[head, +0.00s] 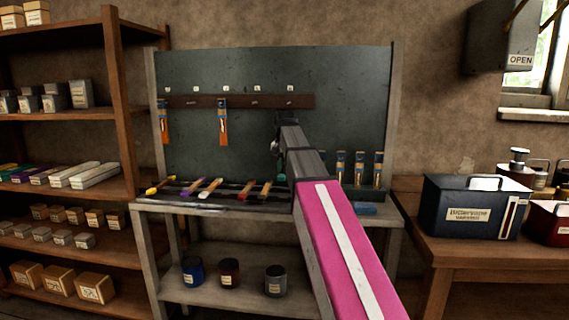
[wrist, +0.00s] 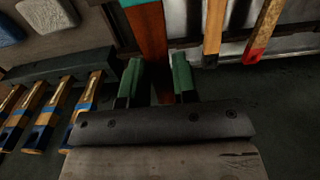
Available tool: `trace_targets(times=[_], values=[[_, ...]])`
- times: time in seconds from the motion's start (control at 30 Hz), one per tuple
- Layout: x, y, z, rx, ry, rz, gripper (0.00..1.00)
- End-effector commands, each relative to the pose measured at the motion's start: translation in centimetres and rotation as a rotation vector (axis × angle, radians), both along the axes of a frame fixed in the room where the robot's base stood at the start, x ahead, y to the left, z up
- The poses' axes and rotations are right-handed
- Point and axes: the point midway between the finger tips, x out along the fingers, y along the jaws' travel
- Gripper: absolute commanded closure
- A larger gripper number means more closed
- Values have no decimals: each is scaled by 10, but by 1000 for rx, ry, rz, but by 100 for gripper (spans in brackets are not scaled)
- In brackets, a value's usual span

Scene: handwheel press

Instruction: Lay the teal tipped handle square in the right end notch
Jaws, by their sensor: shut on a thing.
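The teal tipped handle is a reddish-brown bar (wrist: 152,42) with a teal end (wrist: 135,4) at the top edge of the wrist view. My gripper (wrist: 157,68) is shut on it, with a green finger on each side. In the head view a bit of teal (head: 281,178) shows beside my arm, at the right end of the notched rack (head: 228,193). The handle runs tilted across the wrist view, near the rack's rail (wrist: 230,48). My arm hides the right end notch in the head view; I cannot tell whether the handle touches the rack.
Several other tipped handles lie across the rack to the left, including a yellow-tipped one (head: 154,187) and a red-tipped one (wrist: 262,30). Blue-banded wooden tools (head: 359,168) stand to the right. Orange brushes (head: 223,122) hang from a board above. Cans (head: 229,273) stand on the shelf below.

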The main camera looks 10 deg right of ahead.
Motion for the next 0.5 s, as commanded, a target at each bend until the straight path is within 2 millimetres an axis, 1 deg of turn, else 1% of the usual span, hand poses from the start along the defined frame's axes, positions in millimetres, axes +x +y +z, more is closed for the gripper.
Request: trace_targets(times=[0.17, 0.5], values=[[-1, 0, -12, 0, 0, 0, 97], [-1, 0, -49, 0, 1, 0, 97]])
